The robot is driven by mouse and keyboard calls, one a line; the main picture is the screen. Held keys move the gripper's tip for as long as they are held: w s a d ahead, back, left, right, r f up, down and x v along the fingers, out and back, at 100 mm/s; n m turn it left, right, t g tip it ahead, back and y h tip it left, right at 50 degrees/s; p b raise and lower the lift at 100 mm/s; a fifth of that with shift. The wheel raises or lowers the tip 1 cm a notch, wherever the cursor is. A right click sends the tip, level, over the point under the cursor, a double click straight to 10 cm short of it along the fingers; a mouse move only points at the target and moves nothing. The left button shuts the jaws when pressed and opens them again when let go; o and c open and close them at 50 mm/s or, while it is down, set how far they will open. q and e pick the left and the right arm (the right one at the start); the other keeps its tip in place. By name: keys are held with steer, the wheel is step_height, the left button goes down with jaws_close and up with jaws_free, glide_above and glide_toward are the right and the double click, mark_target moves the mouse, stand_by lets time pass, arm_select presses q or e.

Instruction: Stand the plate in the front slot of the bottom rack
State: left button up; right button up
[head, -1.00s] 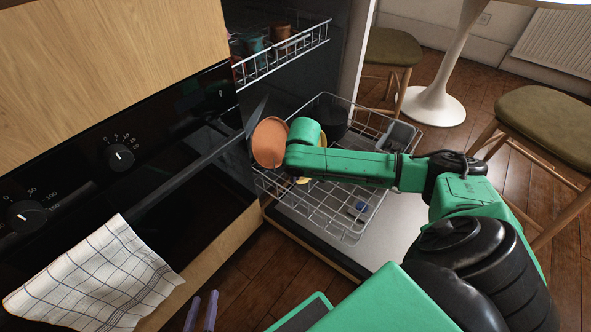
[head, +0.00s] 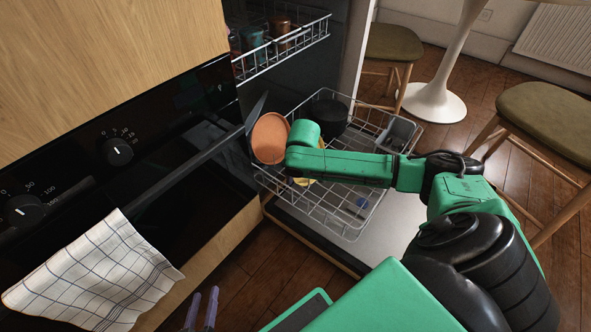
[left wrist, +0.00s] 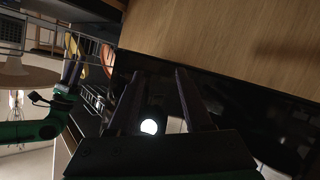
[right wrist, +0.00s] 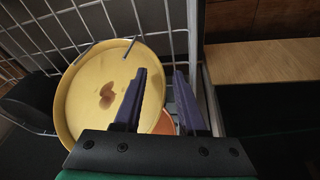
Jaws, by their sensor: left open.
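An orange plate (head: 270,138) stands steeply at the left end of the bottom rack (head: 330,210); I cannot tell its exact slot. A yellow plate (right wrist: 85,95) with a brown mark stands against the rack wires in the right wrist view. In the head view only a bit of it shows below my right wrist. My right gripper (right wrist: 160,85) has its fingers apart beside the yellow plate's rim, with a bit of orange behind them. The arm hides these fingers in the head view. My left gripper (head: 202,310) is open and empty, low in front of the oven.
The upper rack (head: 282,50) holds several cups. A black pot (head: 328,112) and a grey container (head: 400,133) sit at the bottom rack's back. A checked towel (head: 95,275) hangs on the oven handle. Stools (head: 550,115) stand to the right.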

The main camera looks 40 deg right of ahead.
arm_select(q)
step_height(320, 180, up, 8)
steer(key=a+m+g+p, duration=0.1)
steer(key=g+p, duration=0.1)
steer(key=p, duration=0.5)
steer(key=shift+w+a+f+g+y, duration=0.15)
steer(key=shift+a+g+y, duration=0.15)
steer(key=shift+g+y, duration=0.1)
arm_select(e)
steer(key=v, duration=1.4)
steer(key=shift+r, duration=0.25)
steer(key=shift+s, duration=0.1)
